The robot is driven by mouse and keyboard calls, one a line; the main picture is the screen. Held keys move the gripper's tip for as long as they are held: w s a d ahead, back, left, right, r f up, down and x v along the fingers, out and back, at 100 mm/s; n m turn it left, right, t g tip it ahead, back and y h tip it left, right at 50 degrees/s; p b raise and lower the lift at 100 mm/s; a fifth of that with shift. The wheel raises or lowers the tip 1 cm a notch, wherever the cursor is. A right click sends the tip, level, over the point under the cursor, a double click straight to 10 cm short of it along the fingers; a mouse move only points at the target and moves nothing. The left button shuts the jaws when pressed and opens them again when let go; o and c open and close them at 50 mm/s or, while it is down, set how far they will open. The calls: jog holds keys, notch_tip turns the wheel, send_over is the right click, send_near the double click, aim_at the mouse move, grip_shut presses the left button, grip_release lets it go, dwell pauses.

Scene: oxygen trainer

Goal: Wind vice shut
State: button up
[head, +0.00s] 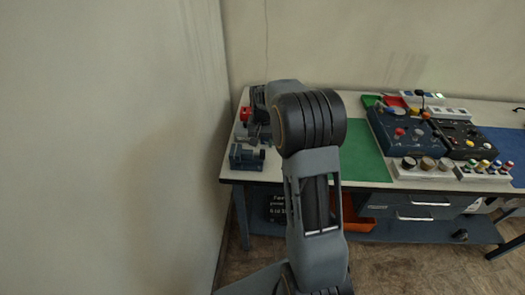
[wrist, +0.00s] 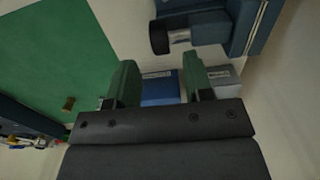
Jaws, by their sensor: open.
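A small blue vice-like block (head: 246,157) with dark parts sits at the bench's front left corner in the head view. In the wrist view, a blue body (wrist: 240,22) with a short metal shaft and a dark round end shows at the top right; I cannot tell for sure that it is the same vice. My gripper (wrist: 160,76) is open, its two green fingers apart. A blue block (wrist: 160,90) shows in the gap between them, below the fingers; I see no contact.
The bench (head: 232,172) meets a wall on the left. A red-topped item (head: 245,114) stands behind the blue block. A green mat (head: 368,160) lies right of my arm. Control boxes (head: 395,133) and a knob strip (head: 425,172) fill the right. A grey block (wrist: 222,76) lies by the right finger.

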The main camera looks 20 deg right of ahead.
aim_at(263, 151)
jog(key=shift+f, duration=2.45)
jog(key=shift+c, duration=0.5)
grip_shut()
jog(key=shift+r+p, duration=0.1)
jog(key=shift+p, duration=0.3)
